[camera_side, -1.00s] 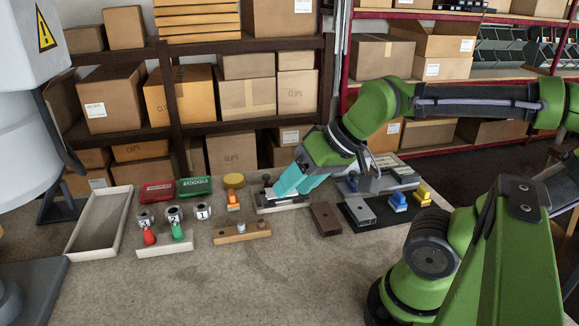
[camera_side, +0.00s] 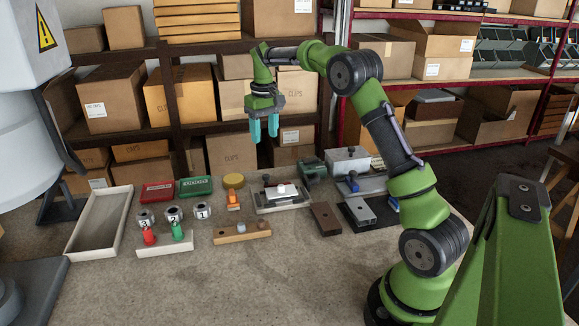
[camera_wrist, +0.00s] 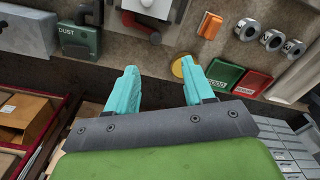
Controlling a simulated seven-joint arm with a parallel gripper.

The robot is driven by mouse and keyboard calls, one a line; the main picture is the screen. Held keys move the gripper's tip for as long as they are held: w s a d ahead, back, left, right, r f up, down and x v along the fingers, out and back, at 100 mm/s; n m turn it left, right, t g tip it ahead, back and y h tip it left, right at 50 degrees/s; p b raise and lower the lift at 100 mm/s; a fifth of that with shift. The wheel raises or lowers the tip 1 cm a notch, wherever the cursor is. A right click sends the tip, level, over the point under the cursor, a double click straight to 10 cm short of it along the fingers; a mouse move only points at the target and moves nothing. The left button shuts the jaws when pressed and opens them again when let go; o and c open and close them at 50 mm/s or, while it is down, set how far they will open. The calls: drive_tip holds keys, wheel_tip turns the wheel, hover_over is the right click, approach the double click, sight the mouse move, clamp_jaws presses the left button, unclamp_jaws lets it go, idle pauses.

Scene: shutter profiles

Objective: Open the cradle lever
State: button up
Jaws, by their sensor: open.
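The cradle (camera_side: 304,204) is a pale-framed fixture at the middle back of the bench, holding a dark and white part.
A yellow disc (camera_side: 233,181) and orange piece (camera_side: 233,200) are left. Shelves with cartons (camera_side: 232,153) rise behind. The front bench is clear.

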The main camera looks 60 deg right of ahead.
sight(266, 175)
drive_tip(key=shift+n, duration=0.9)
drive_tip(key=f, duration=0.5)
drive_tip(key=d+f, duration=0.1)
drive_tip(key=f, duration=0.3)
drive_tip(key=w+f, duration=0.1)
drive_tip(key=f, duration=0.4)
drive_tip(key=shift+w+d+f, duration=0.1)
drive_tip(key=shift+d+f, duration=0.15)
drive_tip(key=shift+f, duration=0.05)
clamp_jaws()
